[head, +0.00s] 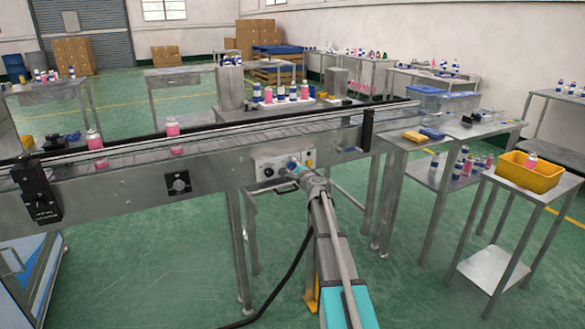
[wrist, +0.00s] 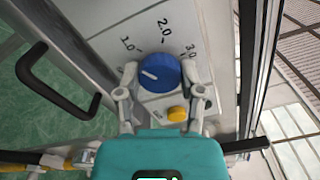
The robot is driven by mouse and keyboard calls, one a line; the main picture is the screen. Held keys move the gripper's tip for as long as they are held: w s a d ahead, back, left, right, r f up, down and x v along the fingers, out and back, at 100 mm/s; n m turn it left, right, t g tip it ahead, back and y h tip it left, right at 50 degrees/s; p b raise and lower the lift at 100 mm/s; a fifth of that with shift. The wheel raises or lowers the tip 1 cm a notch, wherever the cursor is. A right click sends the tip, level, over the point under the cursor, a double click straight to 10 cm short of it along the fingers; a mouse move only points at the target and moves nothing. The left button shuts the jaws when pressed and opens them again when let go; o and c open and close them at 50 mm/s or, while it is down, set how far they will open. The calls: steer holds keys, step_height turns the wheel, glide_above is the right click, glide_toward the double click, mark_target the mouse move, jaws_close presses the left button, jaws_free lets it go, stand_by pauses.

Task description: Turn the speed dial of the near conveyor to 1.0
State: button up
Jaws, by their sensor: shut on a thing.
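The blue speed dial (wrist: 165,68) is on a pale control panel (wrist: 115,22), with the marks 1.0, 2.0 and 3.0 around its upper side. Its white pointer line points left and slightly up, close to the 1.0 side and a little below that label. My gripper (wrist: 162,80) has one finger on each side of the dial and is shut on it. In the head view, my gripper (head: 292,168) reaches the control box (head: 262,163) on the near conveyor's (head: 215,168) front side and hides most of the dial.
A yellow button (wrist: 177,113) sits just below the dial, close to my right finger. A black handle (wrist: 62,85) is at left in the wrist view. Pink bottles (head: 95,140) stand on the conveyor. A side table with a yellow bin (head: 540,177) stands at right.

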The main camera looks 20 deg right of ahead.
stand_by(0.3)
steer(key=o, duration=1.2)
steer(key=shift+c, duration=0.2)
steer(key=shift+s, duration=0.1)
steer(key=s, duration=1.1)
steer(key=shift+s+d, duration=0.2)
steer(key=shift+s, duration=0.2)
